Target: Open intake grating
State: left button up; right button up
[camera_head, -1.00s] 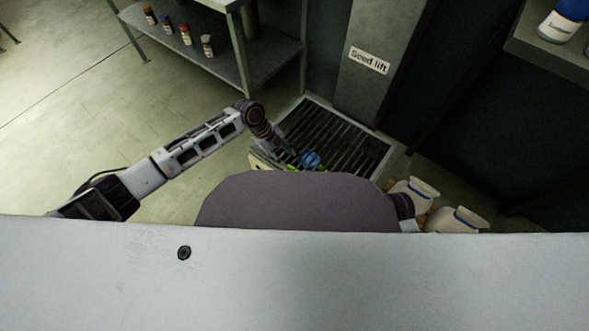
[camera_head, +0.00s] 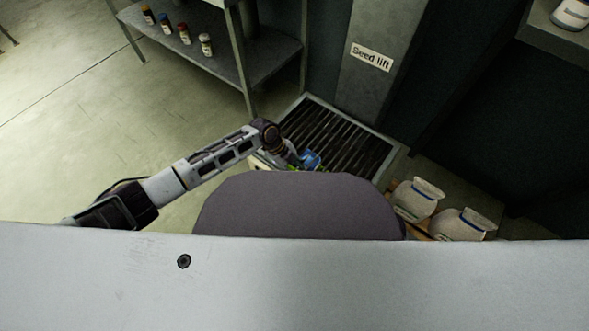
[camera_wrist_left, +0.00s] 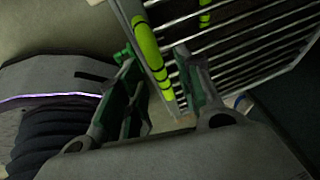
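The intake grating (camera_head: 345,137) is a panel of dark parallel bars in a pale frame, in the floor below the "Seed lift" column. My left gripper (camera_head: 296,163) is at its near left edge, partly hidden by my own body. In the left wrist view the grating (camera_wrist_left: 225,38) has yellow-green marks on its edge bar and on a bar further in. The left gripper's fingers (camera_wrist_left: 155,72) stand apart on either side of the marked edge bar. A gap shows beside the bar, and firm contact cannot be made out. My right gripper is out of view.
The "Seed lift" column (camera_head: 375,65) rises behind the grating. White sacks (camera_head: 417,197) with blue bands stand to its right. A metal shelf (camera_head: 215,45) with several small bottles is at the upper left. The floor on the left is clear.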

pick_arm(q)
grip_shut()
jog(key=shift+r, duration=0.15)
dwell(0.4)
